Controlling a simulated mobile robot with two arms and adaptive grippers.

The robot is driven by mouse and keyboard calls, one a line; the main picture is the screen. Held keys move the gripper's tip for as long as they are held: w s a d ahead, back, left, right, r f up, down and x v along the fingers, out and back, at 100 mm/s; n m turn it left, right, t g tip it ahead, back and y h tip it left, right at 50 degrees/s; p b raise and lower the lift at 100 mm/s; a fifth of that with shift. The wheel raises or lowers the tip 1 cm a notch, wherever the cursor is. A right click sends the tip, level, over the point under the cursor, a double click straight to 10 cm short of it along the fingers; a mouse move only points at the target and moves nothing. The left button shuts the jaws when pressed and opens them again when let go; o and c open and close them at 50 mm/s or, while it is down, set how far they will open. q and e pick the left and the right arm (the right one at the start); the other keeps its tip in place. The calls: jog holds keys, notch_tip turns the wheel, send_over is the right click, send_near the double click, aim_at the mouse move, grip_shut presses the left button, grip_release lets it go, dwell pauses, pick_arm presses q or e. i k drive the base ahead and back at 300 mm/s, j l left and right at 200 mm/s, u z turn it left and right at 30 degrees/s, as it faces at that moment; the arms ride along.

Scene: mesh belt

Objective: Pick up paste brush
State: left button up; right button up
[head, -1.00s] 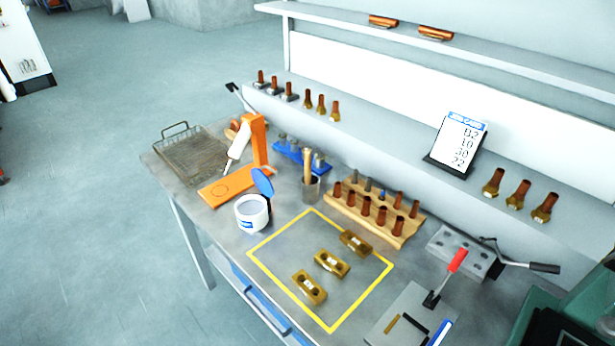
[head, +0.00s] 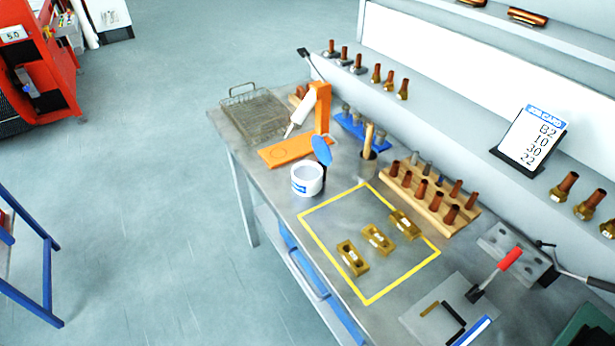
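A light wooden handle (head: 369,137), which looks like the paste brush, stands upright in a small grey cup (head: 367,164) on the workbench. Its lower end is hidden inside the cup. A white tub (head: 307,181) stands to the left of the cup, with a blue round lid (head: 322,150) tilted up behind it. Neither of my grippers shows in the head view.
A wooden rack (head: 424,208) of copper-coloured pieces stands right of the cup, and a blue holder (head: 362,134) behind it. An orange stand (head: 320,108) holds a white tube. Several brass blocks (head: 378,239) lie in a yellow-outlined area (head: 340,202).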

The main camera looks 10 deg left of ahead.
aim_at(370, 129)
jog(key=j+z, duration=0.2)
jog(key=z, duration=0.25)
jog(key=k+j+z, duration=0.1)
jog(key=z, duration=0.35)
jog(key=k+j+z, duration=0.1)
jog(key=z, duration=0.35)
jog(key=k, duration=0.1)
